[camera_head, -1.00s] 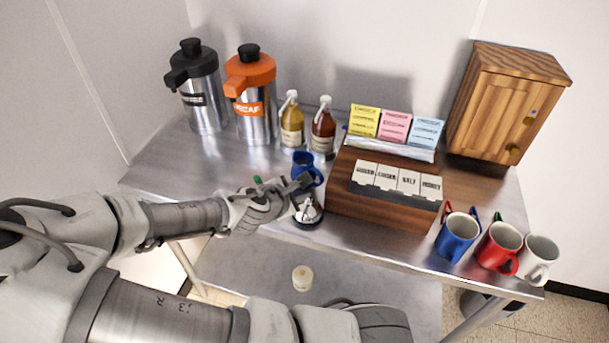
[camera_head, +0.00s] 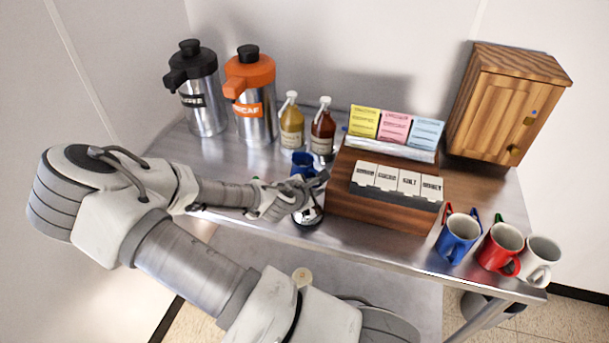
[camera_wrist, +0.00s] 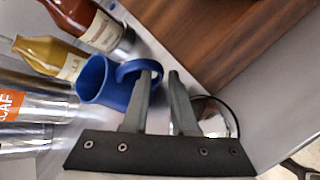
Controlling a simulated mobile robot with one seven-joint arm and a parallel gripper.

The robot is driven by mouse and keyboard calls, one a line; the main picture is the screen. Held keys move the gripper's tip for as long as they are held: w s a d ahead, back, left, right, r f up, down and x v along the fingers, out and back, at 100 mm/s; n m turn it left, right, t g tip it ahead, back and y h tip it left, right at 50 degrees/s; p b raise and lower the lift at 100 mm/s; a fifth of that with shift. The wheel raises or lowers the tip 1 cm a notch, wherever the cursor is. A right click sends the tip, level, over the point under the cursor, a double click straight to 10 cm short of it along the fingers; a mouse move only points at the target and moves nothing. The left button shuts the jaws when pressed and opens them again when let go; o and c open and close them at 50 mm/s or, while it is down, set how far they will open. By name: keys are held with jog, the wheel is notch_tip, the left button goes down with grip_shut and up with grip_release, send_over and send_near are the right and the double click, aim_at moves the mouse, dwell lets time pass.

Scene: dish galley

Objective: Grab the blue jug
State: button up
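The blue jug (camera_head: 300,160) stands on the steel counter in front of the two syrup bottles, partly hidden behind my gripper (camera_head: 318,182) in the head view. In the wrist view the blue jug (camera_wrist: 98,82) is at left of centre, with its loop handle toward my fingers. My gripper (camera_wrist: 161,75) is open, with a clear gap between its fingers. The left finger overlaps the handle loop, and the handle's outer edge shows at the gap. I cannot tell whether a finger touches it.
A small shiny round item with a dark rim (camera_wrist: 214,116) is close beside the right finger. The wooden condiment box (camera_head: 345,195) stands just right of my gripper. Syrup bottles (camera_head: 322,132) and steel dispensers (camera_head: 255,115) stand behind. Several mugs, including a red one (camera_head: 498,248), are at far right.

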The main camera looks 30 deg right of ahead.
jog(key=shift+x, duration=1.2)
jog(key=shift+c, duration=0.2)
grip_shut()
jog(key=shift+s, duration=0.1)
